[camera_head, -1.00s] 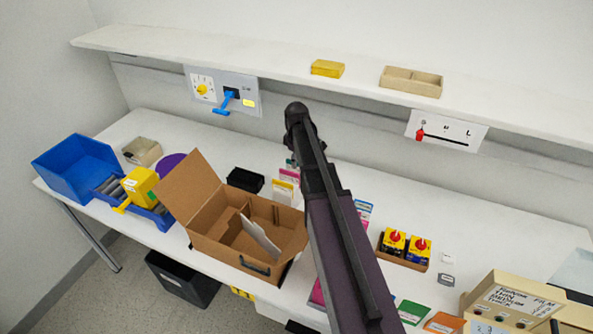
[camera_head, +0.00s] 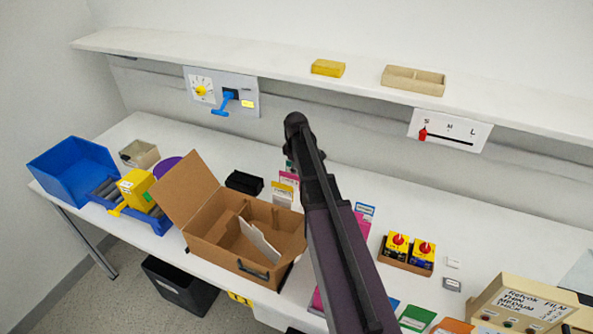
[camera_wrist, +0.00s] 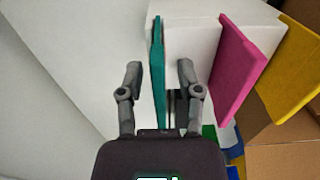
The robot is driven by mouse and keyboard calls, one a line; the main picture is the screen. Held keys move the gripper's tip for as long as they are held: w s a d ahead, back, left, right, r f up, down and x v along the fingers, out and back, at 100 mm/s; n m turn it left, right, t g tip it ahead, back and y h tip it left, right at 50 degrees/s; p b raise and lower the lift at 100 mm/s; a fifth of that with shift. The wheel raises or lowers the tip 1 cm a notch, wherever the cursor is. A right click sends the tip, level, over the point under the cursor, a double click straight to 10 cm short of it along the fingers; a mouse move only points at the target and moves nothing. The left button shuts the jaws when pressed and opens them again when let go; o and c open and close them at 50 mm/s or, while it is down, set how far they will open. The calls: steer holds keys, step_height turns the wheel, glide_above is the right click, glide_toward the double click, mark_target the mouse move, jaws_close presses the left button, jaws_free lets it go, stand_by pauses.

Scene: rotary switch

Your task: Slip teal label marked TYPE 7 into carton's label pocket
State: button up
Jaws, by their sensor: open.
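My gripper (camera_wrist: 159,72) is open in the wrist view, with one finger on each side of a teal label (camera_wrist: 156,45) seen nearly edge-on. A gap shows between the label and each finger. The label's marking is not readable. In the head view my arm hides the gripper, and only a small bit of teal (camera_head: 289,167) shows beside it. The open brown carton (camera_head: 208,240) stands left of my arm, with a pale divider inside. A dark frame (camera_head: 252,270) on its front face looks like the label pocket.
Pink (camera_wrist: 238,65) and yellow (camera_wrist: 288,70) labels stand close to the right of the teal one. A black tray (camera_head: 244,182) sits behind the carton. A blue bin (camera_head: 72,172) is at the far left, and a shelf (camera_head: 370,80) runs above.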

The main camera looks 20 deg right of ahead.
jaws_close()
steer(key=shift+r, duration=0.15)
stand_by(0.4)
step_height(320, 180, up, 4)
steer(key=p, duration=0.4)
steer(key=shift+f, duration=0.2)
steer(key=s+d, duration=1.2)
steer(key=shift+s+d+f, duration=0.2)
steer(key=shift+s+d, duration=0.1)
steer(key=shift+s, duration=0.1)
